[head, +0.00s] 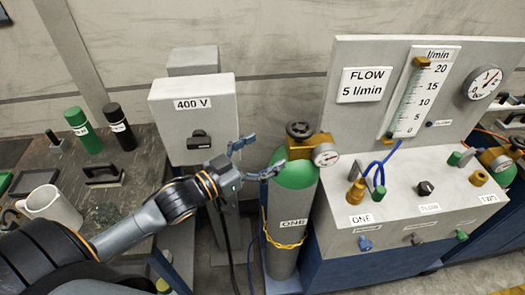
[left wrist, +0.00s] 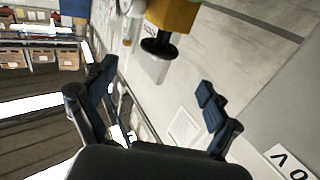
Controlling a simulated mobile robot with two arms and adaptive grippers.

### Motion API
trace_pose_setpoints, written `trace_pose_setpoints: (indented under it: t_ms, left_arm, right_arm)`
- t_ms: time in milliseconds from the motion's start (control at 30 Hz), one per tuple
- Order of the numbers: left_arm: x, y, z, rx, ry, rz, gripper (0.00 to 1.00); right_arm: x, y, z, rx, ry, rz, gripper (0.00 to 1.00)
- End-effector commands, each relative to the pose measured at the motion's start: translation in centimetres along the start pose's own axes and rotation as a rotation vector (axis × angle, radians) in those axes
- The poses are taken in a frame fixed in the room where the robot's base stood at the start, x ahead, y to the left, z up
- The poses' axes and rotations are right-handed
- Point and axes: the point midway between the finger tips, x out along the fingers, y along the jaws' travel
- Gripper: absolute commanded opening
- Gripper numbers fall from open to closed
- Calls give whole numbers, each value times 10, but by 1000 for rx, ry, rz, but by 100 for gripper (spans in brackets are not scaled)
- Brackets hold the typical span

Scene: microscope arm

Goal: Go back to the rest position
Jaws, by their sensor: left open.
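My left gripper (head: 262,157) is open and empty in the head view. It is between the grey 400 V box (head: 196,118) and the green-topped gas cylinder (head: 292,210) labelled ONE, close to the cylinder's green shoulder. I cannot tell whether a finger touches it. In the left wrist view my gripper's two fingers (left wrist: 158,112) stand wide apart with nothing between them. The cylinder's brass regulator (head: 318,145) carries a dial gauge and a dark handwheel. My right gripper is not in view.
The flow panel (head: 370,55) and its bench (head: 400,225) stand at the right, with a blue hose (head: 388,158). The left table (head: 140,165) holds a white mug (head: 50,207), green and black bottles (head: 84,130) and small trays. A black cable hangs below my gripper.

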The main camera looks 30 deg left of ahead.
Motion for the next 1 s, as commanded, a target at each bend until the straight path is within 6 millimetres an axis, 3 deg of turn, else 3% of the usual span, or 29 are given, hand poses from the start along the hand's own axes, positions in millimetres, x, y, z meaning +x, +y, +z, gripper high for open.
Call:
trace_pose_setpoints:
  t_ms: [533, 633, 767, 900, 1000]
  left_arm:
    - [-2, 0, 0, 0, -1, 0, 89]
    - [-2, -6, 12, -1, -17, -16, 89]
    - [-1, -32, 63, -5, -96, -86, 89]
    - [-13, -67, 160, -13, -250, -194, 89]
    - [-31, -82, 233, -21, -373, -258, 89]
  right_arm:
    - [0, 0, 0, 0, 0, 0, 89]
    - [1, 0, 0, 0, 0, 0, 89]
    - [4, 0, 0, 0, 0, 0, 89]
    - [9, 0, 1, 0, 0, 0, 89]
    - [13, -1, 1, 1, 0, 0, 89]
